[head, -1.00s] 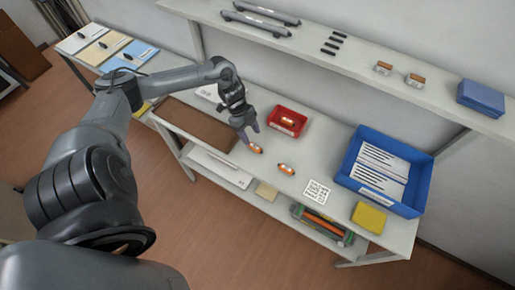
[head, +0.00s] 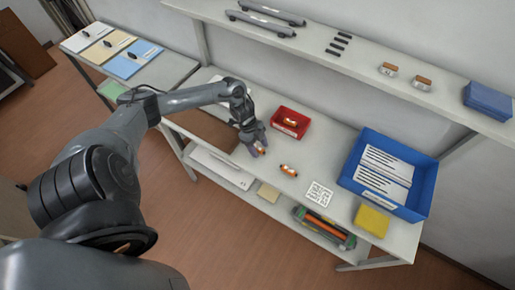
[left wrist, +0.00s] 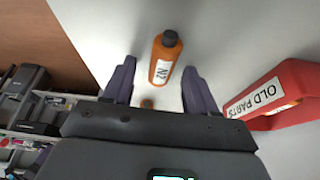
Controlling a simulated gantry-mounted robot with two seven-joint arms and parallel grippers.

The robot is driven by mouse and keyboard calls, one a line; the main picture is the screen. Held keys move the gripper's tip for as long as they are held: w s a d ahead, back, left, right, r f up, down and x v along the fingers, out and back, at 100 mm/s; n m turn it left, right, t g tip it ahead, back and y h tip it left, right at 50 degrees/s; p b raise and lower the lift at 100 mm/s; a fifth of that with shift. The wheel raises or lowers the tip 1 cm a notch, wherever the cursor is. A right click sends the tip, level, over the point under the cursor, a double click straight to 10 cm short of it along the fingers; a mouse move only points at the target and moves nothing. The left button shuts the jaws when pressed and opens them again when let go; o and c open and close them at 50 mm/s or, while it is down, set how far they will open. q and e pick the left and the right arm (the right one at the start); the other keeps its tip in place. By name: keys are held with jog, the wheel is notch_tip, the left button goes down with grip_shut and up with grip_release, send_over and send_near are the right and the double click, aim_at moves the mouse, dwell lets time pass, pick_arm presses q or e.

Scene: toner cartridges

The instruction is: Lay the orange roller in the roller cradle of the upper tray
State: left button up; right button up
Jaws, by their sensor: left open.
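My left gripper (head: 255,147) is open over the bench, around or just above an orange cylinder (head: 261,151). In the left wrist view, an orange cylinder (left wrist: 163,62) with a dark cap and a white label lies between and beyond the open fingers (left wrist: 160,72). A second orange cylinder (head: 288,169) lies to the right on the bench. I cannot tell which is the orange roller. I cannot make out an upper tray with a cradle. My right gripper is out of view.
A red bin (head: 303,131), labelled OLD PARTS in the left wrist view, stands behind the gripper with an orange piece inside. A blue bin (head: 425,185) stands right. A shelf (head: 350,70) overhangs behind, holding long grey units (head: 272,13).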

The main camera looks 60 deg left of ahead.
pick_arm(q)
grip_shut()
jog(key=shift+r, duration=0.1)
